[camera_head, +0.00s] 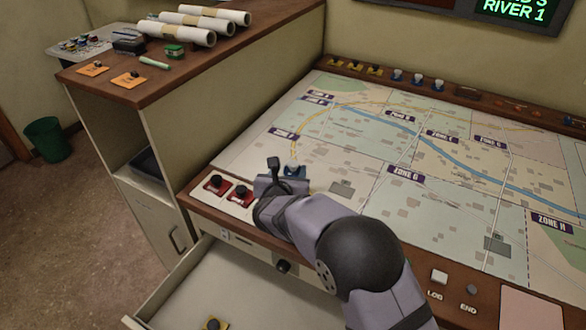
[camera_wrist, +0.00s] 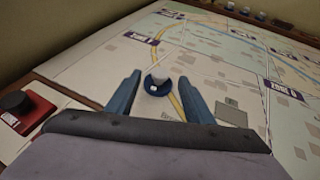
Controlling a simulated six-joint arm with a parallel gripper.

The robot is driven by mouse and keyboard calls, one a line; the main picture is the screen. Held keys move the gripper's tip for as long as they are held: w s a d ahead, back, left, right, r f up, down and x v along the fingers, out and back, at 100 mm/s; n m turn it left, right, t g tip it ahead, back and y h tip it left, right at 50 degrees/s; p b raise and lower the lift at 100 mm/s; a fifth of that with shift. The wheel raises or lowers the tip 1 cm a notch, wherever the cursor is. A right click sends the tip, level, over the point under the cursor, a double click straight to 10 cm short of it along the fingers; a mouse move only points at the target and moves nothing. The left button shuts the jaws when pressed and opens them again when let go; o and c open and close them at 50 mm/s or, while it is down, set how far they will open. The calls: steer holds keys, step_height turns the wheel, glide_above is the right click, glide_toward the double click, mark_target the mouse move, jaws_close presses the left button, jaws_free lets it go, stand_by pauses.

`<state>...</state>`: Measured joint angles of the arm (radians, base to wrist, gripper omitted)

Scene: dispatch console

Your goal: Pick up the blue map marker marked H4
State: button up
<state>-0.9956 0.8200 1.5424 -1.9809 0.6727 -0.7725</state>
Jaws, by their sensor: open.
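A blue map marker (camera_wrist: 158,84) with a pale knob and a small white label stands on the map (camera_wrist: 215,75). In the wrist view it sits between the two fingers of my gripper (camera_wrist: 160,77), with a gap on each side. Its label is too small to read. In the head view the blue marker (camera_head: 296,170) is partly hidden by my gripper (camera_head: 281,174), near the map's left front edge. My gripper is open and empty.
Two red pieces with black knobs (camera_head: 229,188) stand left of my gripper. Several yellow, blue-and-white and orange markers line the back ledge (camera_head: 455,92). The map's right side is clear.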

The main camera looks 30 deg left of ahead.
mark_target(293, 163)
steer(key=shift+p+x, duration=0.8)
steer(key=shift+x, duration=1.4)
steer(key=shift+f, duration=0.1)
steer(key=c, duration=1.1)
steer(key=shift+c, duration=0.2)
step_height(293, 163, up, 10)
steer(key=shift+b, duration=0.3)
